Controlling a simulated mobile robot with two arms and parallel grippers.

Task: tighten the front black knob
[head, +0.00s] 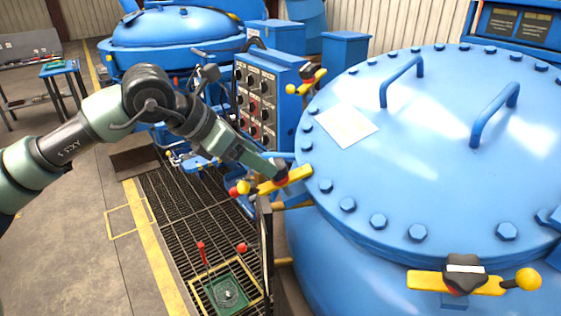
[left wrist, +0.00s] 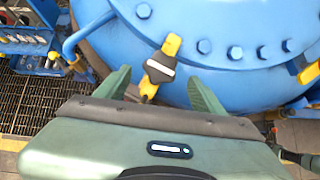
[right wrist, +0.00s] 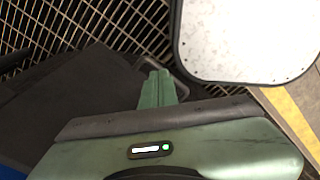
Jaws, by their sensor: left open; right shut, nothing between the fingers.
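The lid's nearest black knob (head: 465,273) sits on a yellow clamp bar with a yellow ball end, at the lid's front edge in the head view. A second black knob (head: 281,178) on a yellow bar is at the lid's left edge. My left gripper (head: 270,168) is at this left knob, partly covering it. In the left wrist view that knob (left wrist: 159,68) lies ahead, between the open, empty fingers (left wrist: 160,88); contact cannot be told. A third knob (head: 312,73) is farther back. My right gripper (right wrist: 158,88) is shut and empty, pointing over the floor, away from the knobs.
The big blue lid (head: 430,130) has bolts around its rim and two handles. A control box (head: 258,100) with several switches stands behind my left arm. Below are a floor grating (head: 185,215) and red-knobbed levers (head: 202,250). A pale panel (right wrist: 245,40) is close to my right gripper.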

